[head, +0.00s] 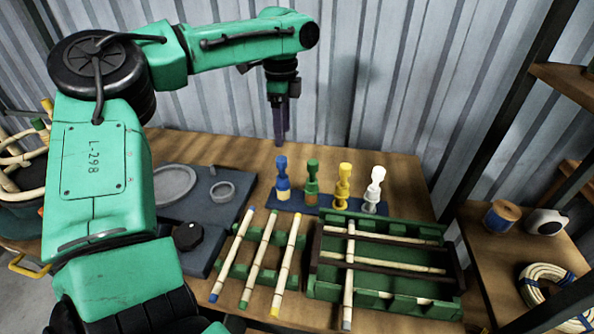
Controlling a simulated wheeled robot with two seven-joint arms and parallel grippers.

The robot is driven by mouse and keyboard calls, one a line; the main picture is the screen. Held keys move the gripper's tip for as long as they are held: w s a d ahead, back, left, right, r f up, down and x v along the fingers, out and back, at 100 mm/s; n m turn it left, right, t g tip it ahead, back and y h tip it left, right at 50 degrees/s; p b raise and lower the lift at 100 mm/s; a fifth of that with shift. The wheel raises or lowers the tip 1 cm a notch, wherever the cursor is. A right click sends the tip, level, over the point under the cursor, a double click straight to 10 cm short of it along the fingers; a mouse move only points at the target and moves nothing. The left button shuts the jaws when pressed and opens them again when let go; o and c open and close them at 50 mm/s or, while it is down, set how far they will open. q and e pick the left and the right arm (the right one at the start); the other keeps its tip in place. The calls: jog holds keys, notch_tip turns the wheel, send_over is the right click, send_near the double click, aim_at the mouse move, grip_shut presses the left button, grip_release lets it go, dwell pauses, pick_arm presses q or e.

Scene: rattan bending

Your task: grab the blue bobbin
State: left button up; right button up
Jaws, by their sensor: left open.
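The blue bobbin (282,180) stands upright on a dark blue base strip, leftmost in a row of bobbins. Beside it to the right stand a green bobbin (312,183), a yellow bobbin (343,186) and a white bobbin (374,189). My left gripper (280,138) points down above and behind the blue bobbin, apart from it. Its fingers are seen nearly edge-on, with nothing visible held in them. My right gripper is not in view.
A green tray (455,308) with rattan rods lies front right. Several colour-tipped rods lie on a green rack (262,272). A dark plate (228,205) with a ring is left of the bobbins. A side shelf (487,247) holds spools and a coil. A corrugated wall (395,90) stands close behind.

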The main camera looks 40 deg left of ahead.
aim_at(282, 168)
pick_arm(q)
jog(key=f, duration=0.2)
jog(key=s+f, duration=0.1)
jog(key=f, duration=0.3)
jog(key=shift+s+a, duration=0.1)
jog(key=shift+s, duration=0.3)
jog(key=f, duration=0.5)
jog(key=shift+w+f, duration=0.25)
jog(key=shift+w, duration=0.15)
jog(key=shift+f, duration=0.4)
grip_shut()
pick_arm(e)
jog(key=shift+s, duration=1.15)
